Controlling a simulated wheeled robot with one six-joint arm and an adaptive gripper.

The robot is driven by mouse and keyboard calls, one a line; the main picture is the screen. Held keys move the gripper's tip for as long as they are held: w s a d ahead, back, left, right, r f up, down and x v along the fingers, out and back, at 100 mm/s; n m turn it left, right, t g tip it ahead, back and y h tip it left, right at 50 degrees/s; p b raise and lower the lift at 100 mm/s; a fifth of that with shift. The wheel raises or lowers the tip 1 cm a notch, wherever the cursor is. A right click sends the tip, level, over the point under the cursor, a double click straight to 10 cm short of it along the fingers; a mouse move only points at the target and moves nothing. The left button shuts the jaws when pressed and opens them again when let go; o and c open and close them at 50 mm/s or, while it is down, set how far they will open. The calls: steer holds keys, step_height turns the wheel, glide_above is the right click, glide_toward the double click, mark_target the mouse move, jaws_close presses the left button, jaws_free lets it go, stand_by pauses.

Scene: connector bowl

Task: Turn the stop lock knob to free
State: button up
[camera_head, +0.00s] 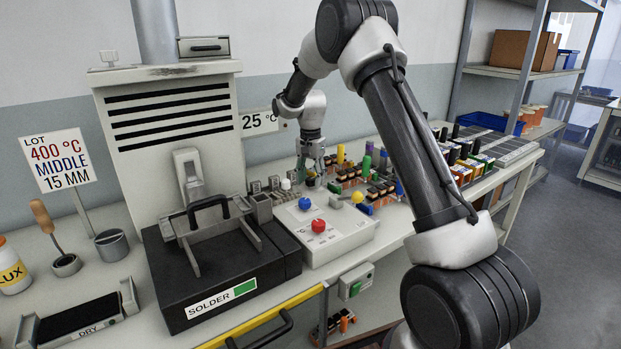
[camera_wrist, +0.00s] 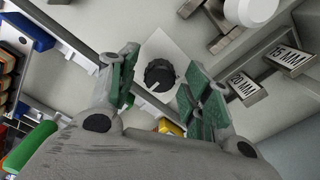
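A round black knob (camera_wrist: 160,75) sits on a pale square plate (camera_wrist: 172,58) in the wrist view; I take it for the stop lock knob. Its marking is too small to read. My gripper (camera_wrist: 160,92) is open, with its green-padded fingers apart on either side of the knob as seen from the wrist. I cannot tell how far the fingertips are from it, and no contact shows. In the head view my gripper (camera_head: 313,168) points down at the back of the bench, behind the control box. The black knob cannot be made out there.
Stop blocks labelled 20 MM (camera_wrist: 243,86) and 15 MM (camera_wrist: 288,58) stand right of the knob in the wrist view. Coloured connectors (camera_head: 375,190) crowd right of my gripper. The black solder unit (camera_head: 215,265) stands left.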

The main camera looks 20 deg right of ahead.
steer(key=c, duration=0.9)
steer(key=shift+n, duration=0.4)
steer(key=n, duration=0.8)
steer(key=shift+n, duration=0.3)
steer(key=n, duration=0.8)
steer(key=shift+n, duration=0.4)
